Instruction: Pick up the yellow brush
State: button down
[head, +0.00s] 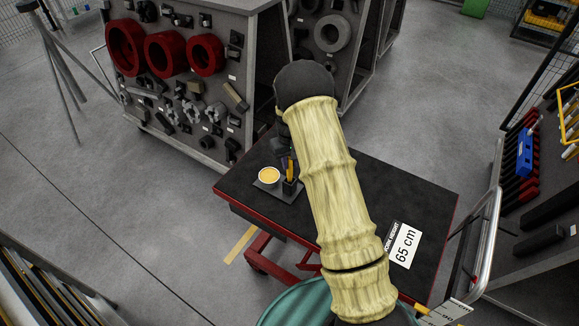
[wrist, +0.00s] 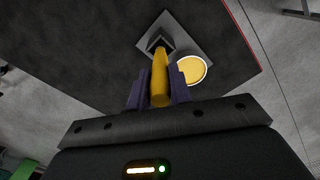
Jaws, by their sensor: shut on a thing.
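The yellow brush (wrist: 160,82) is between the two fingers of my gripper (wrist: 159,88) in the wrist view. Its yellow handle points toward the wrist camera, and its far end reaches into a small dark square holder (wrist: 160,40). In the head view the brush (head: 291,169) shows as a thin yellow upright shape in the holder (head: 292,187). My gripper (head: 284,160) is shut on it from above, partly hidden behind my arm. I cannot tell how deep the brush sits in the holder.
A round pot of yellow stuff (head: 269,175) stands beside the holder on a grey plate (head: 268,187). The plate is on a dark cart top (head: 400,186) with a red edge. A "65 cm" sign (head: 403,246) lies at right. A tool-board rack (head: 180,75) stands behind.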

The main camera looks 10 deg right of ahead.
notch_tip(320, 180, up, 8)
jog(key=b, duration=0.2)
jog(key=shift+r+b, duration=0.15)
jog(key=shift+b, duration=0.25)
jog(key=shift+r, duration=0.15)
dwell(1.4)
